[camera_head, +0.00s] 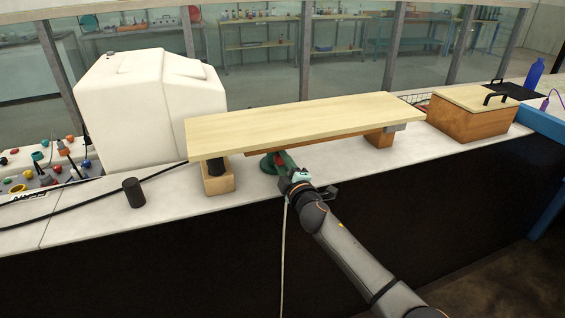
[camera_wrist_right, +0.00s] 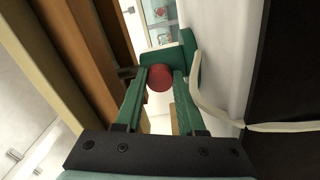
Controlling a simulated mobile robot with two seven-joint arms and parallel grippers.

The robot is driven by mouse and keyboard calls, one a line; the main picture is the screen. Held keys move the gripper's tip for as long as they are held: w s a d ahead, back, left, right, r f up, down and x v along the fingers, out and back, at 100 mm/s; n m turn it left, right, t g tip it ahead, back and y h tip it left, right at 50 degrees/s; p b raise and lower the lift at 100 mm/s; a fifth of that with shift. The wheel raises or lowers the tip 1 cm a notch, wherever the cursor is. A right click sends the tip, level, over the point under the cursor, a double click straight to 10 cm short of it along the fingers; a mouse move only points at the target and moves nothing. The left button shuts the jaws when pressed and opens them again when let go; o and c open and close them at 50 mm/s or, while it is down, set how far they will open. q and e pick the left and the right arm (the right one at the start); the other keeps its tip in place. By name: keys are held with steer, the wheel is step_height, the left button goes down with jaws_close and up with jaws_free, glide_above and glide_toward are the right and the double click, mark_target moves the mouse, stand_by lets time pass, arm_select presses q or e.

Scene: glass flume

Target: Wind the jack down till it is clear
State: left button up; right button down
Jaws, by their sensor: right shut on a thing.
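My right gripper (camera_head: 297,177) is low at the front edge of the counter, beside a green jack (camera_head: 269,165) under a pale board (camera_head: 300,115). The right wrist view shows its two fingers (camera_wrist_right: 159,92) closed on a red knob (camera_wrist_right: 160,77). Green metal (camera_wrist_right: 188,48) shows just behind the knob. The jack's top is hidden under the board, so I cannot tell whether it touches. A brown beam (camera_head: 335,143) runs along the board's underside. My left gripper is not in view.
A wooden block with a black piece on top (camera_head: 218,182) stands under the board's left end, another block (camera_head: 379,139) under its right. A black cylinder (camera_head: 133,192), a white tank (camera_head: 150,100) and a lidded wooden box (camera_head: 470,118) stand nearby. A pale cord (camera_head: 283,245) hangs down the front.

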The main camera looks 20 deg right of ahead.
steer(key=n, duration=0.5)
steer(key=shift+n+p, duration=0.4)
steer(key=n+p, duration=0.1)
steer(key=n, duration=0.3)
steer(key=shift+n, duration=0.4)
steer(key=c, duration=0.5)
jaws_free()
steer(key=s+p, duration=0.1)
steer(key=s, duration=1.1)
steer(key=shift+s+d, duration=0.25)
